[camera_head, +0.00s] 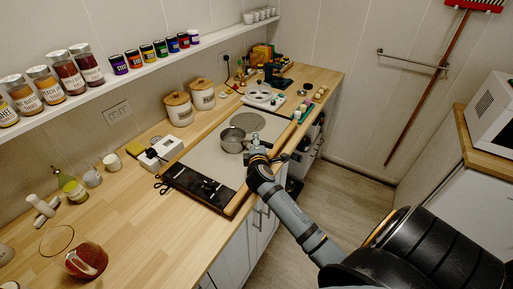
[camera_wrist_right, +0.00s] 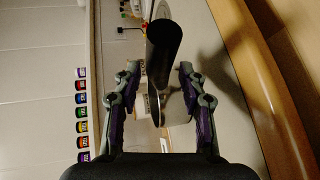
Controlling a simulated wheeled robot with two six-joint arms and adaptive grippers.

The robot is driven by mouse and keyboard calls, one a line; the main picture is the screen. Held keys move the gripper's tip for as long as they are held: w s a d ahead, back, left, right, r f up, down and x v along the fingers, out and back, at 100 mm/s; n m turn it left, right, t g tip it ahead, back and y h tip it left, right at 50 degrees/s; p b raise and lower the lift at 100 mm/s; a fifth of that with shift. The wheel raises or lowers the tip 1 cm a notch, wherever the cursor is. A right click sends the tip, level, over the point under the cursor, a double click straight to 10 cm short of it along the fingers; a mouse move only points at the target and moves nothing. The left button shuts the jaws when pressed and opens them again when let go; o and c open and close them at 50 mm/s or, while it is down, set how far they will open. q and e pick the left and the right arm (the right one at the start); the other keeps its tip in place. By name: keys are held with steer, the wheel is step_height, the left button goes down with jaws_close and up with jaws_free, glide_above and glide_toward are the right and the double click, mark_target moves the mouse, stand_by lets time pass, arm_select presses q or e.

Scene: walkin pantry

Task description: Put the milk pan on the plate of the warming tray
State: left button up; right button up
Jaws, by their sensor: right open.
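The milk pan (camera_head: 232,140), a small grey metal pot, stands on the pale top of the warming tray (camera_head: 205,160). The round grey plate (camera_head: 244,121) of the tray shows just behind the pan, and the pan appears beside it. My right gripper (camera_head: 255,149) is at the pan's right side, by its handle. In the right wrist view, the dark handle (camera_wrist_right: 163,50) points toward my open right gripper (camera_wrist_right: 158,80) and lies between its fingers in the picture. I cannot tell whether they touch it. My left gripper is not in view.
A black control strip (camera_head: 198,187) lies along the tray's near end. Two lidded canisters (camera_head: 179,109) and a white box (camera_head: 161,152) stand behind it. An egg holder (camera_head: 263,96) is beyond the plate. The counter (camera_head: 130,220) has free room at the near left.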

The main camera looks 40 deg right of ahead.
steer(key=b+v, duration=0.1)
steer(key=v, duration=1)
steer(key=shift+s+a+r+b, duration=0.15)
steer(key=shift+s+a+b, duration=0.1)
steer(key=shift+b, duration=0.1)
